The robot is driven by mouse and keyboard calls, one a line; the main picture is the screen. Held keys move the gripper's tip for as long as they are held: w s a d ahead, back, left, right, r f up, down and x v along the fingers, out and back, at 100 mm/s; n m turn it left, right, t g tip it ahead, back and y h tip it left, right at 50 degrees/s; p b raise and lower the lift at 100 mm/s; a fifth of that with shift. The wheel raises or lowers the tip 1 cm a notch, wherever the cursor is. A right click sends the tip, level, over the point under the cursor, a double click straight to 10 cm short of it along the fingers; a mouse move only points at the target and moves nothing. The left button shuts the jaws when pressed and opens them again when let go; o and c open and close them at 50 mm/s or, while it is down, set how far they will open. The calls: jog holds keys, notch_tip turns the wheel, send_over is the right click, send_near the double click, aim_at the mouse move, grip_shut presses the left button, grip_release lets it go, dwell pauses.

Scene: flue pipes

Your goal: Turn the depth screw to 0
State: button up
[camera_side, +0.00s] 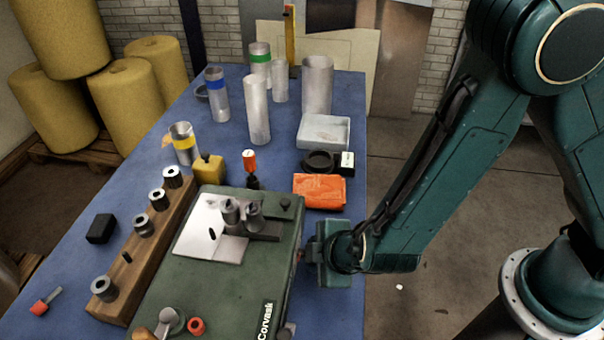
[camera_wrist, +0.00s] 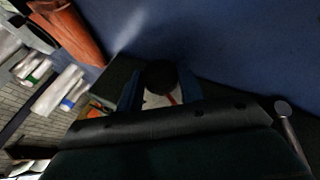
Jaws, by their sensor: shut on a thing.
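The green machine (camera_side: 225,262) marked "Corvask" stands on the blue table. My gripper (camera_side: 305,254) is at the machine's right side face, reaching in from the right. In the wrist view my gripper (camera_wrist: 161,88) has its two blue fingers on either side of a dark round knob, which looks like the depth screw (camera_wrist: 160,74), and is shut on it. A pale dial face (camera_wrist: 153,101) with a red mark shows just by the knob. The dial's numbers cannot be read. In the side view the screw is hidden by my gripper.
A wooden rack (camera_side: 150,246) with metal rings stands left of the machine. An orange cloth (camera_side: 320,191), a grey tray (camera_side: 324,132) and several upright pipes stand behind.

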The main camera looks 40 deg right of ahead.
jog(key=shift+s+a+f+t+h, duration=0.1)
jog(key=shift+t+h, duration=0.4)
jog(key=shift+t, duration=0.2)
jog(key=shift+n, duration=0.3)
jog(key=o, duration=1)
jog(key=shift+r, duration=10.05)
jog(key=shift+c, duration=0.2)
